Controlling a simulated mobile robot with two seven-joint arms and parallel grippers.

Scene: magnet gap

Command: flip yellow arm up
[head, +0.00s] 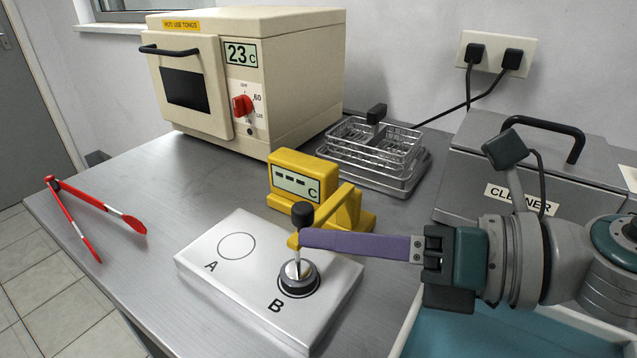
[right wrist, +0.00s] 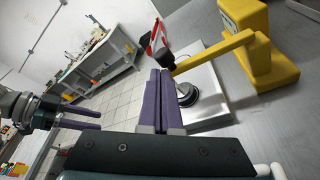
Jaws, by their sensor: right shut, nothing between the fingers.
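The yellow meter (head: 290,178) stands on the bench behind a white plate. Its yellow arm (head: 338,203) slopes down and forward over the plate, its end at the black-knobbed metal piece (head: 298,272) on circle B. The arm also shows in the right wrist view (right wrist: 215,52). My right gripper (head: 304,238) is shut and empty. Its purple fingertips are beside the low end of the yellow arm, just below the black knob; I cannot tell whether they touch. In the right wrist view, my left gripper (right wrist: 98,120) is off to the left, its two purple fingers apart.
The white plate (head: 215,262) has an empty circle A. Red tongs (head: 95,205) lie at the left. A cream oven (head: 285,75), a wire rack (head: 370,150) and a grey cleaner tank (head: 470,165) stand behind and right. A blue tray (head: 520,335) is under my right arm.

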